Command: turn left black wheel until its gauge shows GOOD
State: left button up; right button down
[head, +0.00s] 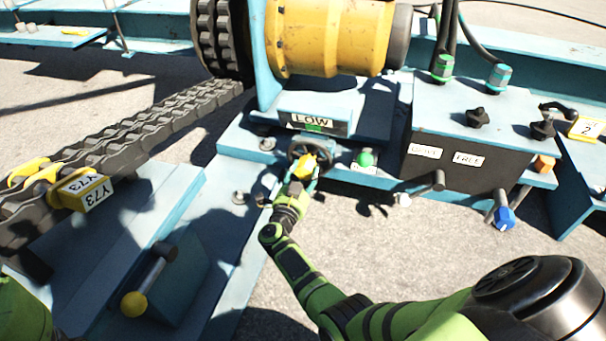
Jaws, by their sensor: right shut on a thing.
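The black wheel (296,151) is mounted on the front of the blue reel frame, just below a gauge (311,119) that reads LOW, with a small green patch under the word. My right gripper (305,171) is at the wheel's near side, shut on its yellow knob (306,162). The fingers and knob hide the lower part of the wheel. My left gripper is not in view.
A green knob (365,158) sits close to the right of the wheel. A dark control box (455,182) with labels and levers stands further right. A heavy chain (130,128) and a yellow-ended lever (135,303) are at left.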

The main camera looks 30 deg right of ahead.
jog(key=shift+a+f, duration=0.3)
jog(key=c, duration=0.5)
grip_release()
jog(key=shift+w, duration=0.1)
jog(key=shift+f, duration=0.1)
jog(key=shift+d+r, duration=0.15)
jog(key=shift+r, duration=0.05)
